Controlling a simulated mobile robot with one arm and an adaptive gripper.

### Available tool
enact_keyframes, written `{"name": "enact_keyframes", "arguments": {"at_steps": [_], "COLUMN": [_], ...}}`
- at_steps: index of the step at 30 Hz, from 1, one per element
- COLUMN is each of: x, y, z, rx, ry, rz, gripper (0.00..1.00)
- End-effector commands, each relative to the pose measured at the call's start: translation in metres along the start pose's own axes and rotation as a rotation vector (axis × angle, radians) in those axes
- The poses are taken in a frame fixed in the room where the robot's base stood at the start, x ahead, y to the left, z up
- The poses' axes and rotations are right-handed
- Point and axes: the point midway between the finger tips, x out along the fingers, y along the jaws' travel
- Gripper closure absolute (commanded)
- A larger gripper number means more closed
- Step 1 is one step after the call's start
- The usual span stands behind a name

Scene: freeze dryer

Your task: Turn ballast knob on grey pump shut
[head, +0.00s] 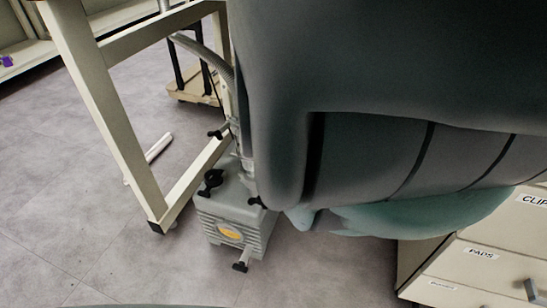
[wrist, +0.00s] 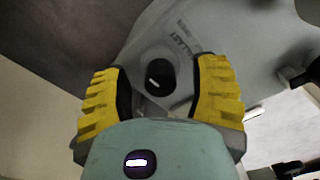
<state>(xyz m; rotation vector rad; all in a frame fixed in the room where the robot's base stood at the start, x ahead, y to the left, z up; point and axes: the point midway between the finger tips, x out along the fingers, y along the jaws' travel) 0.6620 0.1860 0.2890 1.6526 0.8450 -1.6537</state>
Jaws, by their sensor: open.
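The grey pump (head: 225,212) stands on the floor in the head view, with a yellow oval badge on its front. A black lobed knob (head: 211,182) sits on its top left. Its right side is partly hidden behind my arm. In the wrist view, the pump's grey surface (wrist: 225,35) fills the upper middle. A black oval ballast knob (wrist: 160,75) with a white mark shows there, beside blurred lettering that looks like BALLAST. My gripper (wrist: 160,88) is open, with its yellow ridged fingers on either side of the knob in the picture. I see no finger contact. The head view hides the fingers.
A black fitting (head: 241,266) sticks out at the pump's lower front. A labelled drawer cabinet (head: 470,265) stands at right. Open floor (head: 60,220) lies left of the pump.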

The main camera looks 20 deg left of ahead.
Motion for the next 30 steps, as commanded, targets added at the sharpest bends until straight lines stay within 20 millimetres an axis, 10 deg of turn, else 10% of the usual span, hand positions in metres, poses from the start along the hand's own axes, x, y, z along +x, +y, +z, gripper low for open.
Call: {"name": "enact_keyframes", "arguments": {"at_steps": [10,30], "x": [0.0018,0.0021], "y": [-0.0002,-0.0002], "z": [-0.0003,0.0], "rx": [-0.001,0.0], "ry": [0.001,0.0], "rz": [0.0,0.0], "gripper": [0.37,1.0]}}
